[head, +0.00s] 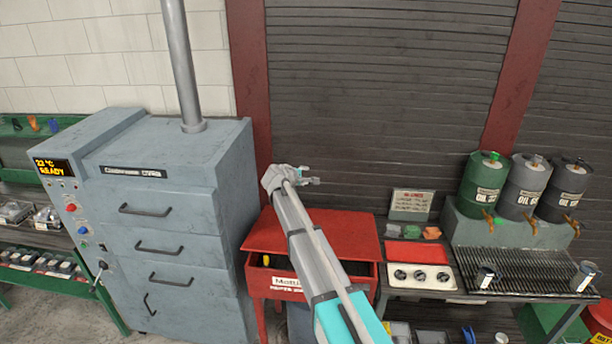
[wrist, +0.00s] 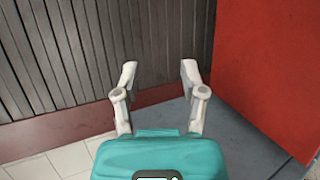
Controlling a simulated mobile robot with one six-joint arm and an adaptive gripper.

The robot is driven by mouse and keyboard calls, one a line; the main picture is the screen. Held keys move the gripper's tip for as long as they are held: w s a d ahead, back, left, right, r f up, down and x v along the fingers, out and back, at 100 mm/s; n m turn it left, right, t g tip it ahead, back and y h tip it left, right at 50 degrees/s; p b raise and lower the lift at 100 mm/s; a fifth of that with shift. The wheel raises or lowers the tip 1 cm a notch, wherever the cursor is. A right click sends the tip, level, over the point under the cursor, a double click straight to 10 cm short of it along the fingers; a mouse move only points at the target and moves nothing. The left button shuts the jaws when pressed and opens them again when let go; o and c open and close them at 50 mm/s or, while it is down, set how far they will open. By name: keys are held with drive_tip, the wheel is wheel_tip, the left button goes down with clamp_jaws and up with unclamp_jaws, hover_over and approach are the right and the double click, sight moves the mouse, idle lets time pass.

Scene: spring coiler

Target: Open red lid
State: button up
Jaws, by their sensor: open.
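The red lid (head: 345,232) is a wide flat red panel on top of a red parts washer (head: 262,290) in the head view. A dark gap shows under its front edge, above the white label. My arm crosses in front of the lid and hides part of it. My gripper (head: 314,178) is above the lid's back edge in the picture, in front of the dark slatted shutter. In the wrist view my gripper (wrist: 158,72) has its two fingers apart with nothing between them. A large red panel (wrist: 270,65) is to their right, apart from them; I cannot tell which part it is.
A grey oven cabinet (head: 165,200) stands close on the left. On the right are a bench with a knob panel (head: 420,277), a grill rack (head: 520,268) and oil drums (head: 525,185). The slatted shutter (head: 390,100) stands behind. Open space is above the lid.

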drive_tip(key=w+r+p+v, duration=0.1)
drive_tip(key=p+v, duration=0.3)
drive_tip(key=v, duration=0.4)
drive_tip(key=shift+s+r+p, duration=0.2)
drive_tip(key=shift+r+p, duration=0.15)
drive_tip(key=shift+p, duration=0.05)
idle(0.6)
drive_tip(key=shift+a, duration=0.1)
idle(0.4)
drive_tip(key=s+d+f+m+g+y+b, duration=0.1)
drive_tip(key=s+d+f+m+g+b, duration=0.25)
drive_tip(key=s+d+f+b, duration=0.45)
drive_tip(key=s+d+f+m+g+y+b, duration=0.1)
drive_tip(key=s+d+f+m+g+b, duration=0.25)
drive_tip(key=s+f, duration=0.75)
drive_tip(key=s+d+f+m+g+y+b, duration=0.1)
drive_tip(key=s+f+m+y+b, duration=0.1)
drive_tip(key=s+f+b, duration=0.4)
drive_tip(key=s+d+f+m+g+y+b, duration=0.1)
drive_tip(key=s+f+m+g+y+b, duration=0.1)
drive_tip(key=s+f+b, duration=0.4)
drive_tip(key=s+f+m+y, duration=0.1)
drive_tip(key=s+f+m, duration=0.1)
drive_tip(key=s, duration=0.4)
drive_tip(key=shift+s+d+f+g+y, duration=0.2)
drive_tip(key=shift+d+f+g+y, duration=0.1)
drive_tip(key=shift+f, duration=0.35)
drive_tip(key=shift+c, duration=0.2)
